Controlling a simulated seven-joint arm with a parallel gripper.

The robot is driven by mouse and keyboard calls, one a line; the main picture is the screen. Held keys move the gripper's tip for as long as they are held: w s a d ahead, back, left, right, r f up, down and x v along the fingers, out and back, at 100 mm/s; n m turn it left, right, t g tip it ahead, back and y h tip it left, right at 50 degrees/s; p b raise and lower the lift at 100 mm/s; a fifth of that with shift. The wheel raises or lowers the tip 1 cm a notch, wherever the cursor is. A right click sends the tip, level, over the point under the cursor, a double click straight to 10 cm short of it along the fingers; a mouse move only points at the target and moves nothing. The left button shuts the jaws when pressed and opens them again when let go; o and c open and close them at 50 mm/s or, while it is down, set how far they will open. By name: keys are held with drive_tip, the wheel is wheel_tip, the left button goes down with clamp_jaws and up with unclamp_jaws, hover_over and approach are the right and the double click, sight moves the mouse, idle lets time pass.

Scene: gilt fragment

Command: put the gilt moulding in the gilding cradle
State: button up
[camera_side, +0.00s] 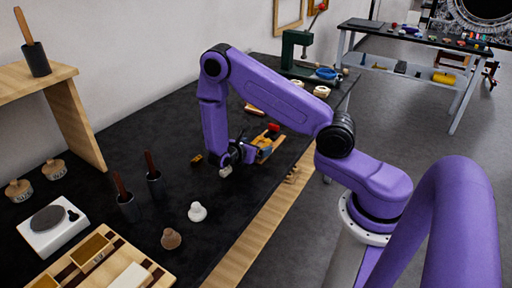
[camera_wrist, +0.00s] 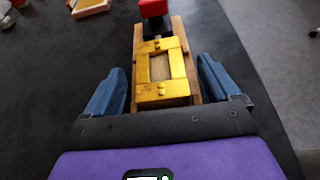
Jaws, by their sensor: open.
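A wooden holder with a red-topped clamp, which looks like the gilding cradle (camera_wrist: 138,45), lies ahead of my gripper (camera_wrist: 161,64) in the wrist view. It also shows in the side view (camera_side: 265,144). A gold rectangular frame (camera_wrist: 184,69) with a beige middle sits in it; whether this is the gilt moulding or part of the cradle I cannot tell. A small gold piece (camera_side: 197,160) lies apart on the black bench, left of my gripper in the side view. My gripper (camera_side: 236,162) is low over the bench, open, with its blue fingers apart on either side of the frame. Contact is unclear.
A white cup-like knob (camera_side: 198,212) and a brown one (camera_side: 171,238) stand in front, near two dark pots with brown handles (camera_side: 127,206). A green press (camera_side: 296,52) stands at the back.

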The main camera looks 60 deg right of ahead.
drive_tip(key=v, duration=1)
drive_tip(key=shift+a+r, duration=0.4)
drive_tip(key=shift+a, duration=0.15)
drive_tip(key=s+a+r+m+y, duration=0.1)
drive_tip(key=s+a+r+y, duration=0.2)
drive_tip(key=s, duration=0.5)
drive_tip(key=s+a+r+m+y, duration=0.2)
drive_tip(key=s+a+r+y, duration=0.2)
drive_tip(key=s, duration=0.4)
drive_tip(key=s+a+r+m+y, duration=0.2)
drive_tip(key=s+a+r+y, duration=0.1)
drive_tip(key=s+r+y, duration=0.2)
drive_tip(key=s+y, duration=0.2)
drive_tip(key=s, duration=0.1)
drive_tip(key=shift+s+a+r, duration=0.15)
drive_tip(key=shift+s+r, duration=0.1)
drive_tip(key=shift+s, duration=0.1)
